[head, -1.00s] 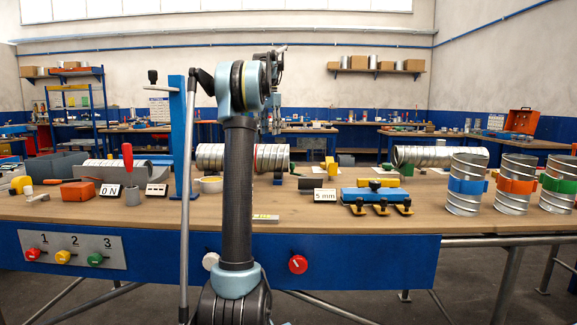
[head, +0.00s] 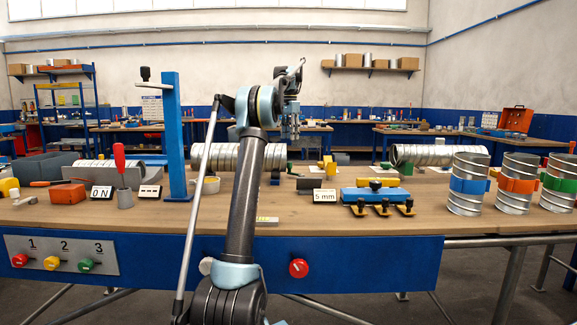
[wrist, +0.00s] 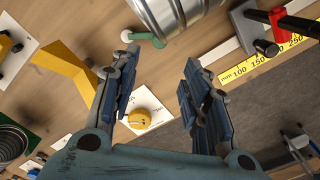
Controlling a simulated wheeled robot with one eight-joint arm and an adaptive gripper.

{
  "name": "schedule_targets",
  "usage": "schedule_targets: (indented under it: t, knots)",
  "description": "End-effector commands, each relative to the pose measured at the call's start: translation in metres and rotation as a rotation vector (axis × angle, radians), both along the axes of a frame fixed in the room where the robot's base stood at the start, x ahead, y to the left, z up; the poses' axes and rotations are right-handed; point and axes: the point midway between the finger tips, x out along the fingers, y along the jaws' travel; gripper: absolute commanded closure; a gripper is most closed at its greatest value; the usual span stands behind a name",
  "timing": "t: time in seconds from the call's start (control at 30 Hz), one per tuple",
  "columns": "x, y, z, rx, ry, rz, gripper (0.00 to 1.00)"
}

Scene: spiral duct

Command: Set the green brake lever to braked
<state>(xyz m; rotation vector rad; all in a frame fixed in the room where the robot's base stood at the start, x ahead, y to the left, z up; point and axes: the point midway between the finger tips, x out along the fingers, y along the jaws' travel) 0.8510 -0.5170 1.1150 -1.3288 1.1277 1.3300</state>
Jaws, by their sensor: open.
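A green lever (wrist: 147,41) with a pale round knob shows at the top of the wrist view, beside the metal spiral duct (wrist: 172,14). In the head view a small green part (head: 290,168) sits at the right end of the spiral duct (head: 225,157), probably the same lever. I cannot tell its setting. My gripper (wrist: 160,80) is open and empty, with the lever beyond its fingertips, nearer the left finger. In the head view my gripper (head: 291,134) hangs above the bench, behind and above the right end of the duct.
A yellow bracket (wrist: 65,60) and a yellow knob on a white card (wrist: 140,118) lie near the left finger. A yellow ruler (wrist: 265,62) and a red-handled tool (wrist: 281,22) are at right. A blue post (head: 174,135) stands left of my arm.

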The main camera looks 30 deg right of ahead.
Motion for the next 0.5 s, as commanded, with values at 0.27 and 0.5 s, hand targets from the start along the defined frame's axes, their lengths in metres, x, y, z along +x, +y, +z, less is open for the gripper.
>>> schedule_targets:
  t: [0.27, 0.5]
  knots:
    - [0.001, 0.001, -0.041, 0.000, 0.000, 0.002, 0.57]
    - [0.001, 0.002, -0.080, 0.000, 0.000, 0.002, 0.57]
